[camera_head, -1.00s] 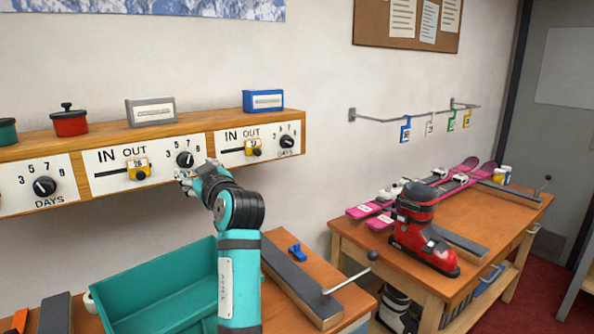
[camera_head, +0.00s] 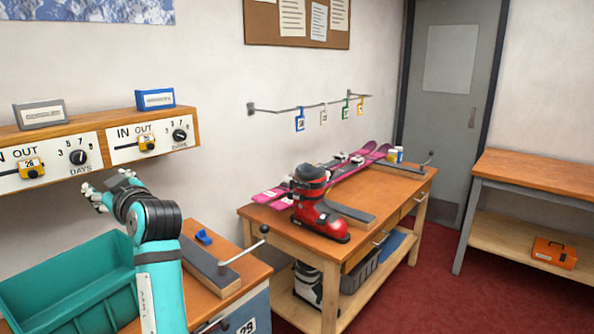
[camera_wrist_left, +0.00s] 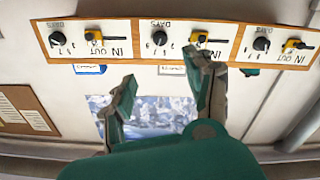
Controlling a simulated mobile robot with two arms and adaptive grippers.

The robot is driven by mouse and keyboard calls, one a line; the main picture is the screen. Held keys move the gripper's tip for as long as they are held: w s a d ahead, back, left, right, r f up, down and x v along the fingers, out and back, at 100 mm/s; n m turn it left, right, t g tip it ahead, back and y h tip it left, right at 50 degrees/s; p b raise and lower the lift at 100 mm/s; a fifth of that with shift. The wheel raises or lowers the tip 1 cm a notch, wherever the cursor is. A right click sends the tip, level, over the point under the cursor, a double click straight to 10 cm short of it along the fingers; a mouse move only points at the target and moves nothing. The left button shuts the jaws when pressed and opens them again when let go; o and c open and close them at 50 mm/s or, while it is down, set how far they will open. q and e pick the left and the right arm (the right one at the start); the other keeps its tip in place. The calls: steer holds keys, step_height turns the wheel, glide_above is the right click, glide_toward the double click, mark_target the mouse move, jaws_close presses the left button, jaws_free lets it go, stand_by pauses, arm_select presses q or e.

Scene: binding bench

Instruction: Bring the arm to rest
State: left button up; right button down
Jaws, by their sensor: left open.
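My left arm comes up from the bottom left in the head view. That view shows the wall panel (camera_wrist_left: 135,58) upside down beyond the fingertips. My right gripper is not in either view.
A teal bin (camera_head: 60,262) stands below the left arm on the near bench. A clamp lever (camera_head: 264,230) sticks up at that bench's right end. A bench with a red boot (camera_head: 318,218) and pink skis (camera_head: 375,152) stands to the right. Red floor (camera_head: 410,285) is clear beyond.

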arm_select(q)
steer(key=s+d+f+m+g+h, duration=0.1)
steer(key=s+d+f+m+h, duration=0.2)
steer(key=f, duration=0.7)
steer(key=s+f+m+g+h, duration=0.1)
steer(key=s+f+m+h, duration=0.1)
steer(key=s+f, duration=0.65)
steer(key=s+d+f+m+g+h, duration=0.1)
steer(key=s+d+f+m+h, duration=0.15)
steer(key=f, duration=1.05)
steer(key=s+d+f+m+g+h, duration=0.2)
steer(key=s+d+f+m, duration=0.15)
steer(key=s, duration=0.45)
steer(key=s+d+f+m+g+h, duration=0.1)
steer(key=s+d+f+m+h, duration=0.1)
steer(key=s+d+f, duration=0.45)
steer(key=s+d+f+m+g+h, duration=0.1)
steer(key=s+f+m+g+h, duration=0.1)
steer(key=s, duration=0.8)
step_height(320, 180, down, 27)
steer(key=s+g, duration=0.2)
steer(key=s+a+f, duration=0.3)
steer(key=s+f, duration=1.2)
steer(key=shift+s+f+m+g, duration=0.3)
steer(key=shift+f+m+g, duration=0.05)
steer(key=shift+m+g, duration=0.05)
